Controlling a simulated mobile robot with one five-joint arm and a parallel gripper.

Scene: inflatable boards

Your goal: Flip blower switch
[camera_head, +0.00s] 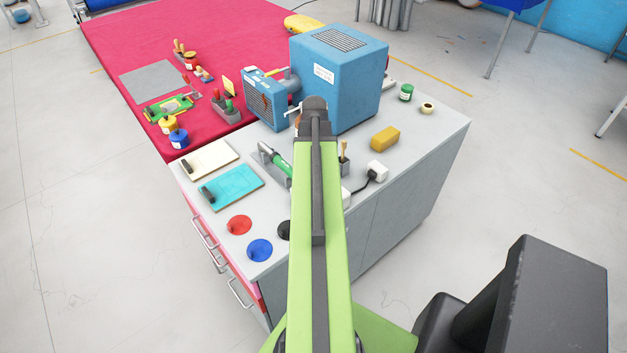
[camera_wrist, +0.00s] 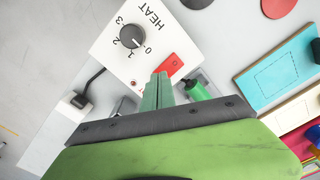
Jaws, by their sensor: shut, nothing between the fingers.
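In the wrist view a white control panel (camera_wrist: 128,42) shows a dark dial (camera_wrist: 132,36) marked HEAT with numbers 0 to 3. A red rocker switch (camera_wrist: 175,66) with a small white mark sits near the panel's edge. A small red lamp (camera_wrist: 134,83) is left of it. My gripper (camera_wrist: 158,80) is shut and empty, its green fingertips appearing just beside the switch; I cannot tell whether they touch. In the head view the blue blower box (camera_head: 338,75) stands at the back of the grey bench. My arm hides most of the panel and my gripper there.
The grey bench top (camera_head: 425,130) holds a yellow block (camera_head: 385,138), a white plug box (camera_head: 377,169) with a black cord, and a green-handled tool (camera_head: 276,163). A turquoise board (camera_head: 230,187) and coloured discs lie left. A red table (camera_head: 150,40) with small items adjoins behind.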

